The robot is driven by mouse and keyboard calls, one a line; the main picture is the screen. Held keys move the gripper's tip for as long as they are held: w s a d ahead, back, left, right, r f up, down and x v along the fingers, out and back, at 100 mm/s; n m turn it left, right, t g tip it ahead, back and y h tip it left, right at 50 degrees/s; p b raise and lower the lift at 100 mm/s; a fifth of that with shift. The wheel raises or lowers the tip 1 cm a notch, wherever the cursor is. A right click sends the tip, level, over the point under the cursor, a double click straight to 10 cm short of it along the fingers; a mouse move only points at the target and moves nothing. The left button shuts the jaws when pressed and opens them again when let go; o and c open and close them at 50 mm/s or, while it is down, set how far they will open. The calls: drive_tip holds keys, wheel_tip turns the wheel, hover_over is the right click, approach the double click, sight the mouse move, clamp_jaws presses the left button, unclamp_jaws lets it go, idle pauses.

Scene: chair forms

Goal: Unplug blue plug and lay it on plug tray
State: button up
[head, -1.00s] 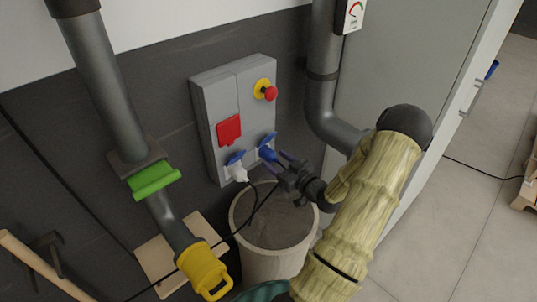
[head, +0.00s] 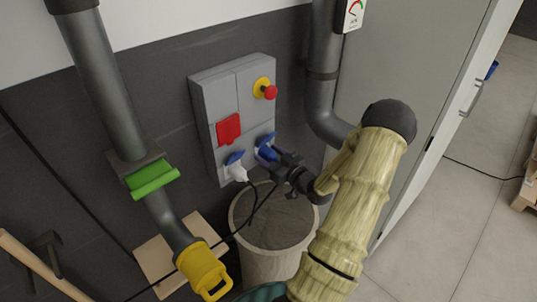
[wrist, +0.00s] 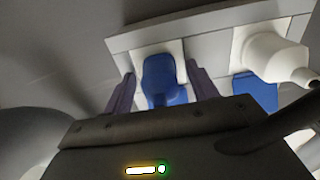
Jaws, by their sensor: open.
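The blue plug (head: 264,153) is at the right socket of the grey wall panel, under a raised blue lid. My gripper (head: 273,157) is open at this socket and partly covers the plug in the head view. In the wrist view, the blue plug (wrist: 160,74) sits in front of a pale socket plate between the two spread fingers of my gripper (wrist: 160,72). A gap shows on each side of it. I cannot clearly identify a plug tray; a beige board (head: 152,262) lies at lower left.
A white plug (head: 237,172) with a dark cable sits in the neighbouring socket, close to my gripper. A round bin (head: 244,262) stands below. The panel (head: 204,110) also carries a red cover and a red stop button. Grey pipes flank the panel.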

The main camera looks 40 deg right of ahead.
idle(0.9)
clamp_jaws()
drive_tip(key=shift+s+f, duration=0.1)
drive_tip(key=shift+s, duration=0.05)
drive_tip(key=shift+s+d+b, duration=0.2)
drive_tip(key=shift+s+b, duration=0.2)
drive_tip(key=shift+s, duration=2.4)
drive_tip(key=shift+s, duration=0.15)
approach(277, 161)
drive_tip(key=shift+w, duration=1.15)
drive_tip(key=shift+w+a, duration=0.1)
drive_tip(key=shift+w, duration=0.05)
